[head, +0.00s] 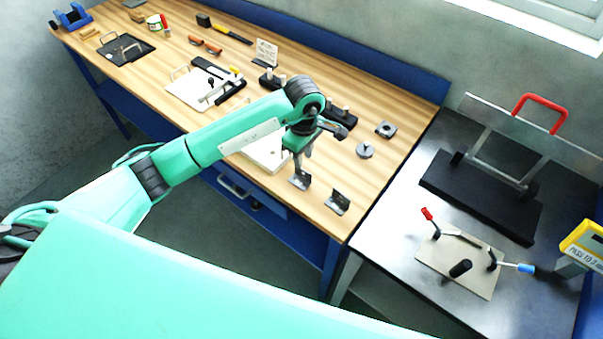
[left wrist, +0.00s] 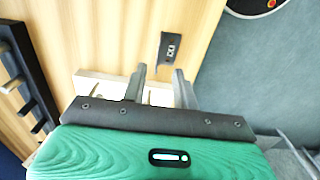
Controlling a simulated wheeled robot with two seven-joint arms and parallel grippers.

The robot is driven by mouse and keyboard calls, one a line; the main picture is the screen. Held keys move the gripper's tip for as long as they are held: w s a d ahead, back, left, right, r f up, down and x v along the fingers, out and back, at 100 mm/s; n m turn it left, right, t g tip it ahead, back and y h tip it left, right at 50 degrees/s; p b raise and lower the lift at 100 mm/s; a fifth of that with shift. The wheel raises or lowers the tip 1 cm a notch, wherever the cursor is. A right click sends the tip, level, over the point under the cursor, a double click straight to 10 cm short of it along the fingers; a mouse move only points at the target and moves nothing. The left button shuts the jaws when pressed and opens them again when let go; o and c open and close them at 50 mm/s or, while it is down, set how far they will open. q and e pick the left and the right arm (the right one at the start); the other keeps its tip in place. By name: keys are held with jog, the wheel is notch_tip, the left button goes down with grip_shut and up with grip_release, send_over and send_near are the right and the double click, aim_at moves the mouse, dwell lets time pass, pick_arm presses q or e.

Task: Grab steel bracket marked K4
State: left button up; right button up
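Two small dark steel angle brackets lie near the front edge of the wooden bench in the head view. One bracket (head: 300,181) is just below my left gripper (head: 301,164), and the other bracket (head: 337,203) is a little to the right. No K4 marking is readable on either. In the left wrist view, the left gripper (left wrist: 161,78) has its two fingers apart with nothing between them. One dark bracket with holes (left wrist: 170,48) lies beyond the fingertips; I cannot tell which of the two it is. My right gripper is not in view.
A pale plate (head: 266,153) lies beside the gripper on the bench. A round grey part (head: 364,151) and a square block (head: 385,129) lie further right. A metal table (head: 375,262) with fixtures adjoins the bench. Bare wood surrounds the right bracket.

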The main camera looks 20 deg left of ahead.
aim_at(300, 178)
pick_arm(q)
notch_tip(300, 178, down, 2)
jog(key=shift+f, duration=0.15)
jog(key=shift+a+f+p, duration=0.15)
jog(key=shift+f+p, duration=0.05)
jog(key=shift+p, duration=0.35)
jog(key=f+p, duration=0.1)
jog(key=f, duration=0.1)
jog(key=a+f+p, duration=0.1)
jog(key=f, duration=0.1)
jog(key=shift+w+p, duration=0.3)
jog(key=shift+f, duration=0.4)
jog(key=shift+c, duration=0.2)
grip_shut()
